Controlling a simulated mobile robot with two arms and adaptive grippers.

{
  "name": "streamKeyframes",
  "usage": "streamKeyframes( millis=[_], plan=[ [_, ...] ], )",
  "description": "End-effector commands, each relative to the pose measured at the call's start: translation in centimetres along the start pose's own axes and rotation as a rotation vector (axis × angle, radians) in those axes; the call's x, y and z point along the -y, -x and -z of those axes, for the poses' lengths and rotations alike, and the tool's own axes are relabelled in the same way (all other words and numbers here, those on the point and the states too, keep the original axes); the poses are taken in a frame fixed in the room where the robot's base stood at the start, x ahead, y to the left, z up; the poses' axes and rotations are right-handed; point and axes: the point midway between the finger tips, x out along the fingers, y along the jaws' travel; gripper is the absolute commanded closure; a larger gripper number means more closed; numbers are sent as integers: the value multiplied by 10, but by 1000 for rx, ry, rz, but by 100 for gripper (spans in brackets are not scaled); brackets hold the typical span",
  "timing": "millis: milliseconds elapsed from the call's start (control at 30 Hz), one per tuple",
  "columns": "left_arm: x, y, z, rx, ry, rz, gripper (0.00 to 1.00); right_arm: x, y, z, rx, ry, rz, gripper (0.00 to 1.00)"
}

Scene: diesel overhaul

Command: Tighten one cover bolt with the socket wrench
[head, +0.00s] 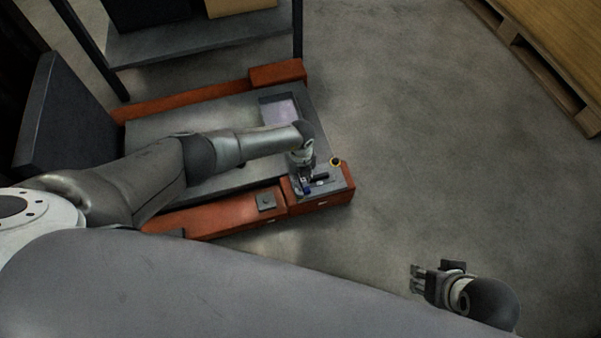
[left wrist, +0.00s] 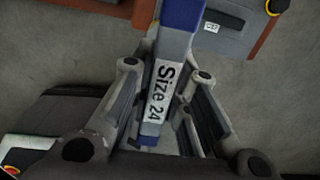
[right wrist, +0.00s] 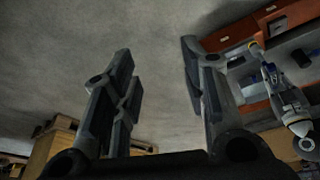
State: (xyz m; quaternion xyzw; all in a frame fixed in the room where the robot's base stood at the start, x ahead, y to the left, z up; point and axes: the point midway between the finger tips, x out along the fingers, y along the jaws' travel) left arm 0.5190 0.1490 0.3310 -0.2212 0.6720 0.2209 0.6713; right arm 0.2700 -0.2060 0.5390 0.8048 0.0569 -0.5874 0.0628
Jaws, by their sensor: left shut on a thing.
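I cannot tell whether the wrench touches the tray. My right gripper (head: 416,278) is open and empty over bare floor; its spread fingers also show in the right wrist view (right wrist: 156,62). I cannot make out a cover bolt.
The orange frame (head: 235,212) surrounds a grey platform (head: 240,115). A dark item (head: 320,177) and a yellow-rimmed round item (head: 335,162) are at the tray. A wooden pallet (head: 545,72) stands at upper right. The floor between is clear.

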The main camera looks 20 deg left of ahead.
Motion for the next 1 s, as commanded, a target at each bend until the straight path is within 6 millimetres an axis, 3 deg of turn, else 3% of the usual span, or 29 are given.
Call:
streamKeyframes(
  millis=[133, 433, 1000],
  plan=[
    [0, 3, 0, 0, 133, 0, 100, 0, -7, 2, 7, 0, 1, 60],
    [1, 2, 0, 0, 320, 0, 100, 2, -44, 0, 24, 2, 5, 60],
    [0, 2, 0, 0, 754, 0, 100, 6, -106, -17, 57, 8, 11, 60]
  ],
)
